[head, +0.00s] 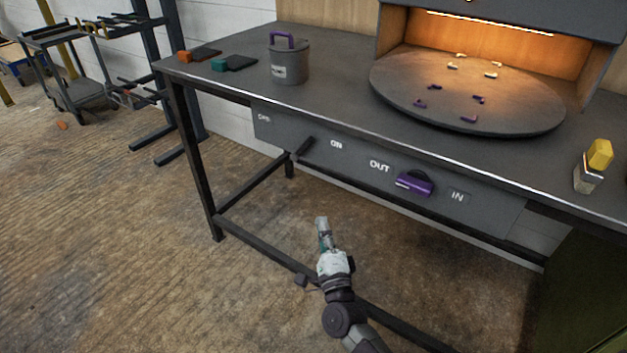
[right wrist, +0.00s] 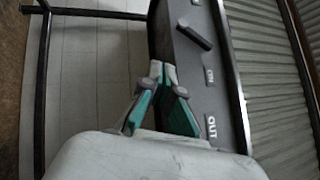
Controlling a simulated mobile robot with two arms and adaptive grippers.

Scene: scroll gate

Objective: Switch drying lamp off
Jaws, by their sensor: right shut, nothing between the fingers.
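The drying lamp (head: 490,22) is a glowing orange strip under a hood at the back right of the bench, and it is lit. On the bench's front panel a black lever (head: 304,147) sits between a faint label at its left, seemingly OFF, and the ON label (head: 336,145). The lever also shows in the right wrist view (right wrist: 195,36), beyond my fingertips and to the right. My right gripper (head: 322,222) is shut and empty, below and in front of the panel, apart from the lever. Its fingertips show in the right wrist view (right wrist: 163,70). My left gripper is out of view.
A purple handle (head: 415,183) sits between the OUT and IN labels. A round turntable (head: 400,100) with small pieces stands under the hood. A lidded grey pot (head: 289,65) and a yellow-topped object (head: 598,158) stand on the bench. A low frame bar (head: 260,257) crosses below.

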